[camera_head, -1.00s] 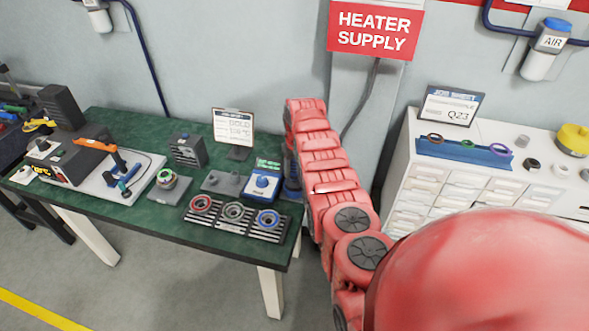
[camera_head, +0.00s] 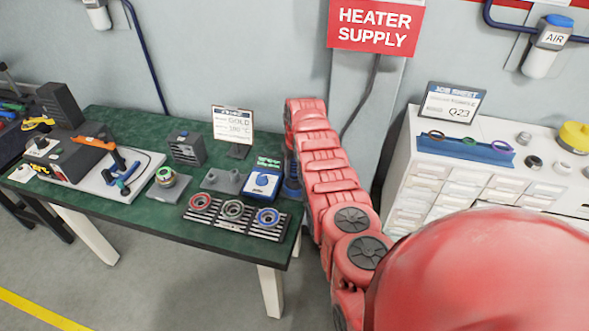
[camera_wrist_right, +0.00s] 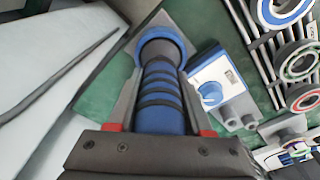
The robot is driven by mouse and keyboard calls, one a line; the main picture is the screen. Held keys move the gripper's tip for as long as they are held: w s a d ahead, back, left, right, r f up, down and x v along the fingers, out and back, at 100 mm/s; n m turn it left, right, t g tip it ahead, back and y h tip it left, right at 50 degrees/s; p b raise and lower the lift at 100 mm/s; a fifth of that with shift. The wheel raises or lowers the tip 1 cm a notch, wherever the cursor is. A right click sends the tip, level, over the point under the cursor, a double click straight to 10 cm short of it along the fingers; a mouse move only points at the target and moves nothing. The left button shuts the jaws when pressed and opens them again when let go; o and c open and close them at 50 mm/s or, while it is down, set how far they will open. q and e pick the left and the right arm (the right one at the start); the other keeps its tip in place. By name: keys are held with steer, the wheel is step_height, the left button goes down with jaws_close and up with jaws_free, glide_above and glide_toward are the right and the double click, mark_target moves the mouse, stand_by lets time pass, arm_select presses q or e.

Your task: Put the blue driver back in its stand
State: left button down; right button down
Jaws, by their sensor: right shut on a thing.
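In the right wrist view, the blue driver (camera_wrist_right: 160,95) is a blue handle with dark bands. It lies between the two fingers of my right gripper (camera_wrist_right: 160,78), which is shut on it. Beyond its far end is a round blue-rimmed holder (camera_wrist_right: 178,43) on a grey plate, apparently its stand. The driver's end lines up with this ring; I cannot tell how deep it sits. In the head view, a bit of blue (camera_head: 291,187) shows at the bench's right end, beside my right arm, which hides most of this spot. My left gripper is not in view.
Close by on the green bench (camera_head: 150,215) are a blue-and-white box (camera_head: 262,183), a grey block (camera_head: 222,181) and a striped rack (camera_head: 235,219) with red, green and blue rings. A sign card (camera_head: 233,125) stands behind. A white drawer cabinet (camera_head: 455,185) is right of my arm.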

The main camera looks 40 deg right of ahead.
steer(key=shift+f, duration=0.15)
stand_by(0.6)
steer(key=shift+c, duration=1.2)
jaws_free()
steer(key=shift+r, duration=0.6)
step_height(320, 180, up, 8)
steer(key=p, duration=0.3)
steer(key=shift+f, duration=0.1)
